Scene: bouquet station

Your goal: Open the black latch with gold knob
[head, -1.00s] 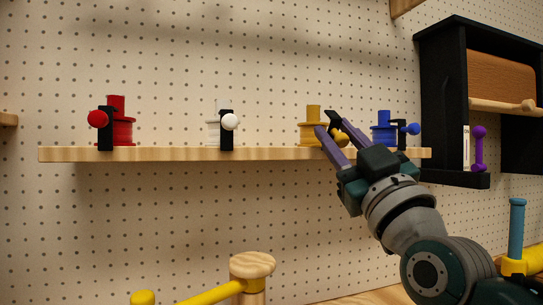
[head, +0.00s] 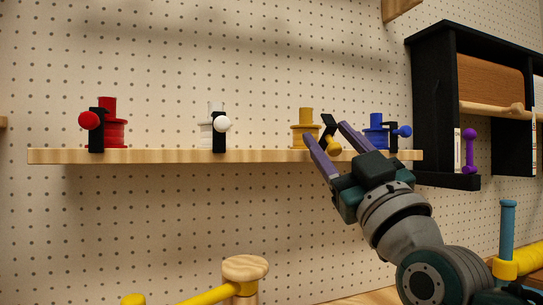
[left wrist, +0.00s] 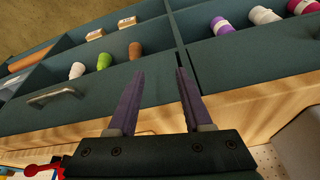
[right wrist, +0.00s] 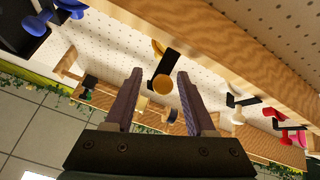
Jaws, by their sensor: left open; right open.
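The black latch (head: 328,122) with the gold knob (head: 334,146) is on the wooden shelf, just right of the gold spool (head: 305,128). Its bar leans, while the neighbouring bars stand upright. In the right wrist view, the latch bar (right wrist: 170,62) slants and the gold knob (right wrist: 162,85) shows in the gap between the fingers. My right gripper (head: 325,130) is open and empty around the knob area; contact cannot be told. My left gripper (left wrist: 155,90) is open and empty over a drawer unit, outside the head view.
Black latches with red (head: 89,120), white (head: 222,125) and blue (head: 404,132) knobs are on the same shelf (head: 180,156). The blue one is close right of my right gripper. A black cabinet (head: 430,110) is further right. Drawers (left wrist: 100,65) hold several spools.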

